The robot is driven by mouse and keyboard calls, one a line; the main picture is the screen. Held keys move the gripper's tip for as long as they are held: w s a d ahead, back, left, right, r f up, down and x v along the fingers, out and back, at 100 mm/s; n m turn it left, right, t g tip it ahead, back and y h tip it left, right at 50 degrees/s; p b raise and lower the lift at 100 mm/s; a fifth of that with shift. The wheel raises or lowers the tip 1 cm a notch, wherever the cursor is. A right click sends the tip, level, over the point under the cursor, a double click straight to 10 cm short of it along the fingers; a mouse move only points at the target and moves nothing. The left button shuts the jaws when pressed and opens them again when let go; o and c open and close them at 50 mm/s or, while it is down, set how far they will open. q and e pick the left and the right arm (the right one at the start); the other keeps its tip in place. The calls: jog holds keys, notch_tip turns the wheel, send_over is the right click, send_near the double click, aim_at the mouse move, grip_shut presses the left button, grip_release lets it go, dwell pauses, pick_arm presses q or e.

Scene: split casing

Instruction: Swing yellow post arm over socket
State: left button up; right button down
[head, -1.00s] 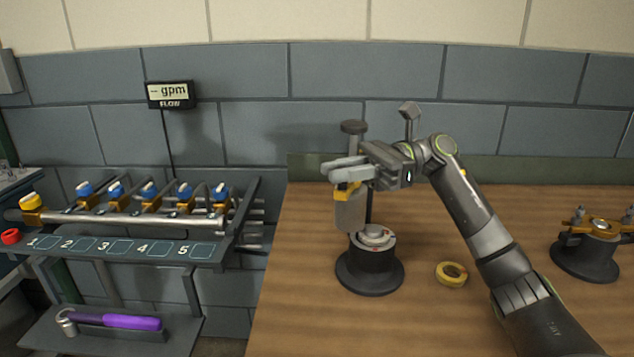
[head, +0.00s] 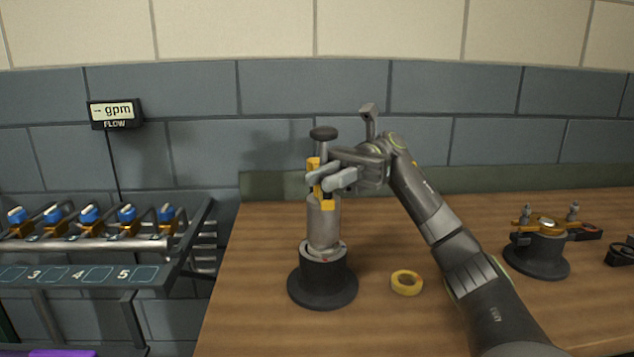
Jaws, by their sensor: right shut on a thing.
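The yellow post arm (head: 313,168) shows between and below the fingers of my right gripper (head: 325,181), which is shut on it. A grey cylinder (head: 323,222) hangs upright under the yellow arm. Its lower end lines up with the pale ring of the socket (head: 342,250) on a round black base (head: 323,285). I cannot tell whether the cylinder touches the ring or is just above it. The post's dark knob (head: 324,133) stands above the gripper; most of the post is hidden. My left gripper is not in view.
A yellow ring (head: 407,283) lies on the wooden table (head: 260,260) right of the base. A dark fixture with a yellow crossbar (head: 538,250) stands further right. A valve rack (head: 90,240) is at the left. The table's left part is clear.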

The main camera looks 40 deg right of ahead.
dwell(0.4)
jog(key=c, duration=1.6)
grip_release()
jog(key=shift+d, duration=0.1)
jog(key=shift+s+d, duration=0.15)
jog(key=shift+v, duration=3.65)
